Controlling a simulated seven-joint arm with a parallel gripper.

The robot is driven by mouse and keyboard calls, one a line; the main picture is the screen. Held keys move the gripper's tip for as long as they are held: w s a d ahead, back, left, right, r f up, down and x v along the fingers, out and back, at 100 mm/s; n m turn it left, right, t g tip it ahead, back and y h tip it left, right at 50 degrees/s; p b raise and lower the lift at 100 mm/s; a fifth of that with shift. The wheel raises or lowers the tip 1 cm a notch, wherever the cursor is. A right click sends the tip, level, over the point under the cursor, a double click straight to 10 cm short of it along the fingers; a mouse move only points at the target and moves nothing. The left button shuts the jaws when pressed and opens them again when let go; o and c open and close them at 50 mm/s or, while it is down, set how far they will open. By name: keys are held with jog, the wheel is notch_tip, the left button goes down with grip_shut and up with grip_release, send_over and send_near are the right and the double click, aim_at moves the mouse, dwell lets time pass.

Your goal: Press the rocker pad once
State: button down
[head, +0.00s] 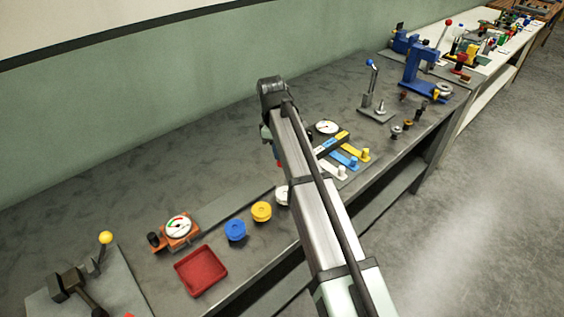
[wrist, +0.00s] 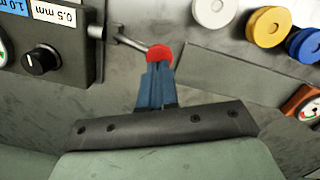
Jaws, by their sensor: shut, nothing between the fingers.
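A red rounded pad (wrist: 159,52) sits at the end of a short metal arm from a dark box (wrist: 62,85) in the wrist view; it looks like the rocker pad. A bit of red (head: 278,164) shows beside my arm in the head view. My gripper (wrist: 157,68) is shut and empty, with its blue fingertips right at the red pad's near edge. I cannot tell whether they touch it. In the head view my arm hides most of the gripper and the pad.
The box has a black knob (wrist: 42,60) and a "0.5 mm" label. White (wrist: 213,10), yellow (wrist: 268,27) and blue spools are nearby. An orange gauge (head: 178,228), red tray (head: 201,270) and lever with a yellow ball (head: 105,238) stand at left.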

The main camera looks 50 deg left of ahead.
jog(key=shift+f, duration=0.3)
